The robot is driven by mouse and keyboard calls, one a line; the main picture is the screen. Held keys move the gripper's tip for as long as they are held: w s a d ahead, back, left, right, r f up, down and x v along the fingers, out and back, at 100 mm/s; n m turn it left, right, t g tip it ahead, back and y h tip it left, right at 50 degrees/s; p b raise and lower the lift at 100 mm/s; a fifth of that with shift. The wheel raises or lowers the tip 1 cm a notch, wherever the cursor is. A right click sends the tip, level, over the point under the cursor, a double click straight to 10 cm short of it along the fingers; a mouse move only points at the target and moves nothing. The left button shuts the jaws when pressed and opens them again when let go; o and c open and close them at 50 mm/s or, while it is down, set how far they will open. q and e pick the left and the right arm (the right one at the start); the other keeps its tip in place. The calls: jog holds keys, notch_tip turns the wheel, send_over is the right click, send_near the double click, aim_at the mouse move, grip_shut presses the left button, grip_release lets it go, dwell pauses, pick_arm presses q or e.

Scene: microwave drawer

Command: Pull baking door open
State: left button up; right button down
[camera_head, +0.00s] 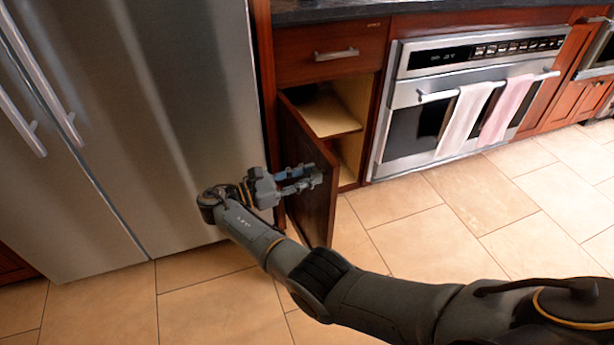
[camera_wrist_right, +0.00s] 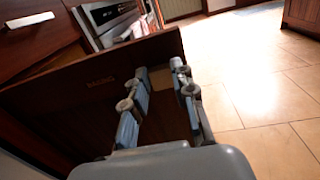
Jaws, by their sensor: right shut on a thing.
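The baking door (camera_head: 310,205) is a dark wood cabinet door below a drawer, beside the fridge. It stands swung well out from its cabinet, and the shelf inside shows. My right gripper (camera_head: 300,178) is at the upper part of the door and shut on it; exactly where the fingers hold is hard to tell. In the right wrist view the door (camera_wrist_right: 70,105) spreads behind the gripper's fingers (camera_wrist_right: 160,90), with small, faint lettering on it. No handle of this door is visible. My left gripper is not in view.
A steel fridge (camera_head: 130,120) stands close on the left of the door. The drawer (camera_head: 330,55) above is shut. To the right is an oven (camera_head: 405,135) with a white towel (camera_head: 465,115) and a pink towel (camera_head: 505,108). The tiled floor (camera_head: 470,205) is clear.

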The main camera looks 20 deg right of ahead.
jog(key=c, duration=1.1)
grip_release()
notch_tip(320, 180, up, 10)
